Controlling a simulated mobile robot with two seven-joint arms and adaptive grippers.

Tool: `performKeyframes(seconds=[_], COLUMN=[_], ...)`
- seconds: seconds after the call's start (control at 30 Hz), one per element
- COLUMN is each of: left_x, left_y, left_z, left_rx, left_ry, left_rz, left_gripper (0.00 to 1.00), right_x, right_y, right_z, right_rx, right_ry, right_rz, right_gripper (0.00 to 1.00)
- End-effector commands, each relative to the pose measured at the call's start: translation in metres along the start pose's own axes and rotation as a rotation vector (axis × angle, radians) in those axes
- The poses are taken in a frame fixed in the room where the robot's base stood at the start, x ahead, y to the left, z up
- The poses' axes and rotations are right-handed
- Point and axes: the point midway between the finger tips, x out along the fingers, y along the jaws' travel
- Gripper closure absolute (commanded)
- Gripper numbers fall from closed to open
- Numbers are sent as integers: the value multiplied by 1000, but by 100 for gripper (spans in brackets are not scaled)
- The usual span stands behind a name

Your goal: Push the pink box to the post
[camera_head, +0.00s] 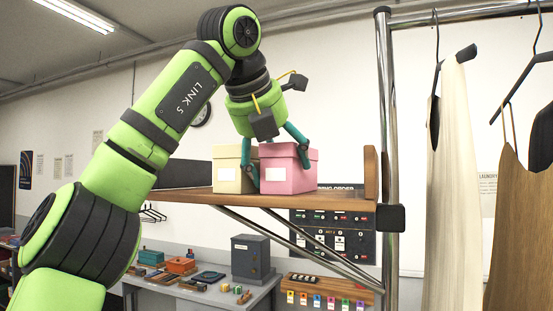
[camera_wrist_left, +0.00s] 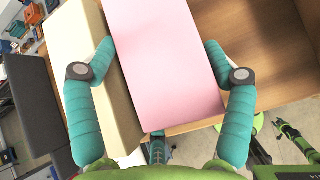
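The pink box (camera_head: 288,172), with a white label, stands upright on a wooden shelf (camera_head: 290,200). Its pink top (camera_wrist_left: 165,60) fills the middle of the left wrist view. The chrome post (camera_head: 386,110) rises at the shelf's right end. My left gripper (camera_head: 277,168) reaches down at the pink box, its teal fingers spread. One finger is at the left side by the cream box; the other overlaps the pink box's upper right. In the wrist view my left gripper (camera_wrist_left: 160,52) has a finger near each long edge; I cannot tell whether they touch. My right gripper does not show.
A cream box (camera_head: 228,170) stands close at the pink box's left. Bare shelf lies right of the pink box, up to a wooden end board (camera_head: 370,175) before the post. Clothes hang beyond the post, including a cream garment (camera_head: 455,190). A cluttered grey table (camera_head: 190,295) stands below.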

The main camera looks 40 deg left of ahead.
Motion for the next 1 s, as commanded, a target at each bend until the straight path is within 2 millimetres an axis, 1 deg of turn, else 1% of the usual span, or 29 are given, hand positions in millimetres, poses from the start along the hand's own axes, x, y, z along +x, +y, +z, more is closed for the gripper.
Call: performKeyframes(seconds=[0.27,0.47,0.67,1.0], left_x=[1,1,0,-2], left_y=[-1,-7,-26,-73], left_z=[-1,-2,-3,-5], left_rx=[0,1,2,5], left_ry=[4,5,6,6], left_rz=[1,-2,-2,0], left_gripper=[56,56,56,56], right_x=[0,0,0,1], right_y=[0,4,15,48], right_z=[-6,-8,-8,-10], right_rx=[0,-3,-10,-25], right_ry=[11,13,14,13], right_rz=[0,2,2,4], right_gripper=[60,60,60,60])
